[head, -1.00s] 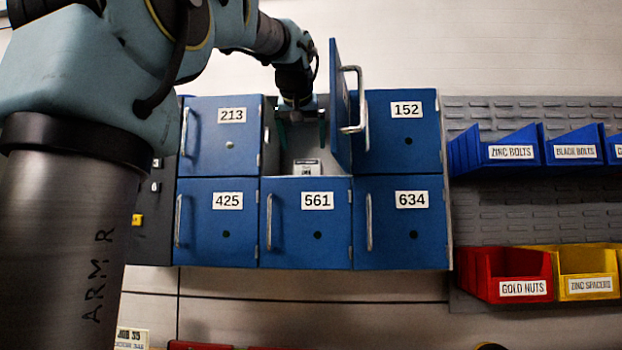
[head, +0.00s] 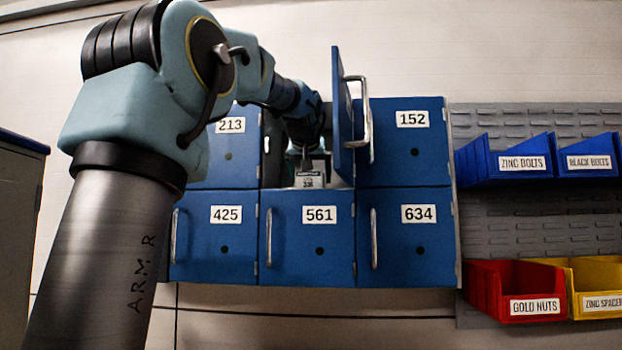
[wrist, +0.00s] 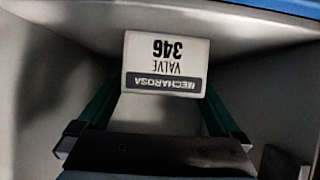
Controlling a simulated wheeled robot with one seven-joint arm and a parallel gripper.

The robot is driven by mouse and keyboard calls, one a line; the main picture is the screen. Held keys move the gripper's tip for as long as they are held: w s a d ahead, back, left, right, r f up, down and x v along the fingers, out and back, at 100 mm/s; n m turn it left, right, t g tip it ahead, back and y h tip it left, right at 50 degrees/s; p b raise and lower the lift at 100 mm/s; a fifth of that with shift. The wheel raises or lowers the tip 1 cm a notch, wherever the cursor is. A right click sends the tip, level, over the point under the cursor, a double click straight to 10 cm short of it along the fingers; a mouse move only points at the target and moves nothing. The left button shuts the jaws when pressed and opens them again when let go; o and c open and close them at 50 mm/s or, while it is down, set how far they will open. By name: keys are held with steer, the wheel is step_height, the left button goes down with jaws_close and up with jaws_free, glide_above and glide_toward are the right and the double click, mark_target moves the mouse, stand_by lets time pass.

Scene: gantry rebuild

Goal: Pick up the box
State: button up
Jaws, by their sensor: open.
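The box (wrist: 166,50) is small and white, with a dark band reading MECHAROSA and the words VALVE 346, upside down in the wrist view. It sits inside the open top-middle compartment. In the head view the box (head: 310,180) shows low in that opening, partly hidden by my gripper (head: 307,158). In the wrist view my gripper (wrist: 163,95) is open, its two green fingers to either side of the box's near edge. I see no clear contact with the box.
The compartment's blue door (head: 343,110) stands swung open to the right, close beside my arm. Shut lockers 213 (head: 229,152), 152 (head: 405,145) and 561 (head: 312,262) surround the opening. Part bins such as gold nuts (head: 517,290) are at the right.

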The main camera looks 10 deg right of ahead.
steer(key=shift+w+d+f, duration=0.15)
steer(key=shift+w+f, duration=0.15)
steer(key=shift+w, duration=0.2)
steer(key=c, duration=1.4)
steer(key=shift+r, duration=0.1)
